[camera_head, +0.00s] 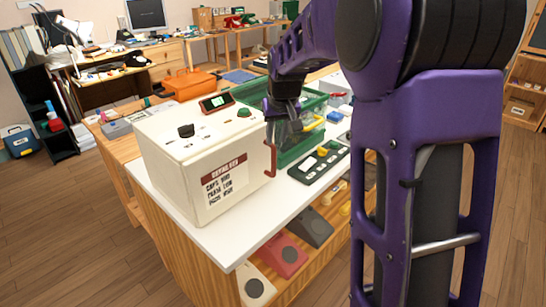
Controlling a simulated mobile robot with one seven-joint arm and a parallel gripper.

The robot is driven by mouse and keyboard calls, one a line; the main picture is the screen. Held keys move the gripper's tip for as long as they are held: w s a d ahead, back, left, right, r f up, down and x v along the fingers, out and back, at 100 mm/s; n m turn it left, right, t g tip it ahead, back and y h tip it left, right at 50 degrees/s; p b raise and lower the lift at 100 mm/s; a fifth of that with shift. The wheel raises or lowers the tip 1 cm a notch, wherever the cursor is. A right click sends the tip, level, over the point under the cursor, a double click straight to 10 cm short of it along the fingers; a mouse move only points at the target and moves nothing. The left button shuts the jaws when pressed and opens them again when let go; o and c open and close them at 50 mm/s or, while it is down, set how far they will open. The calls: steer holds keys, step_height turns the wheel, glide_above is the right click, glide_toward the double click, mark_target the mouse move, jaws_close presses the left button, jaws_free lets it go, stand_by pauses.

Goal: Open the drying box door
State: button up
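The drying box (200,160) is a cream-white box with a printed label, standing on a white-topped bench at the picture's centre-left. A reddish-brown handle (271,160) stands at its right edge. The door's face is turned mostly away from the camera, and I see no clear gap around it. My gripper (283,122) is at the end of the purple arm, just above and right of the handle, beside the box's upper right corner. Its fingertips are small and dark against the background. I cannot tell whether they touch the handle.
A dark tray with small parts (318,164) lies right of the handle. Dial phones (283,256) sit on the shelf below. An orange toolbox (189,83) is on the bench behind. Wooden floor is clear at left.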

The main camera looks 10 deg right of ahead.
mark_target(274, 151)
steer(key=x, duration=0.9)
steer(key=shift+w+a+f+b, duration=0.1)
steer(key=shift+w+f+b, duration=0.1)
steer(key=shift+b, duration=0.2)
jaws_close()
stand_by(0.8)
